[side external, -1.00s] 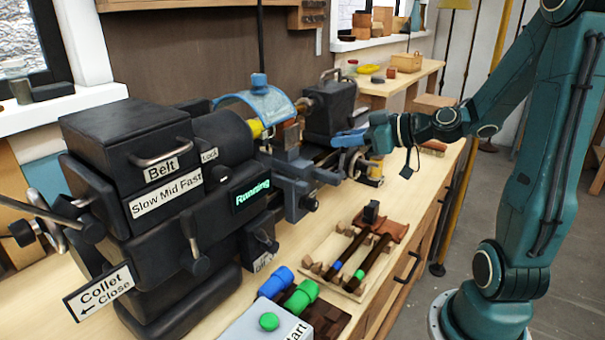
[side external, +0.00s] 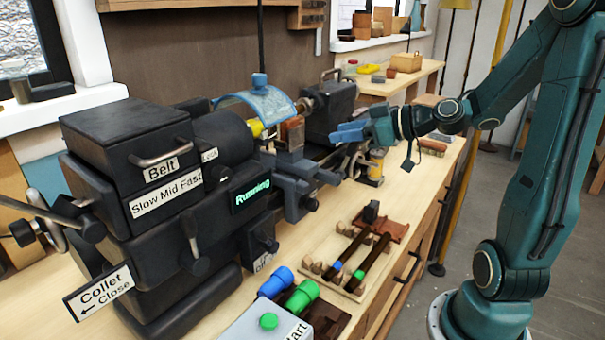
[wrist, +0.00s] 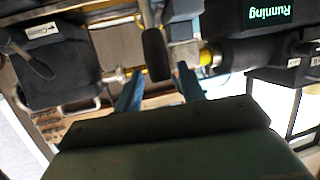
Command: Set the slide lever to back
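A dark rounded handle on a metal rod, which looks like the slide lever (wrist: 156,55), is in the upper middle of the wrist view. My gripper (wrist: 160,75) is open, with one blue finger on each side of the handle's near end. Gaps show between the handle and both fingers. In the side view my gripper (side external: 350,132) is beside the lathe's slide (side external: 297,183), at its right. I cannot make out the lever clearly there. No label for its positions is readable.
The lathe headstock (side external: 150,190) with a lit "Running" sign (side external: 251,196) stands at left. A dark tailstock block (side external: 328,110) is behind my gripper. A wooden rack with dark rods (side external: 352,262) and a start button box (side external: 265,325) are on the bench in front.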

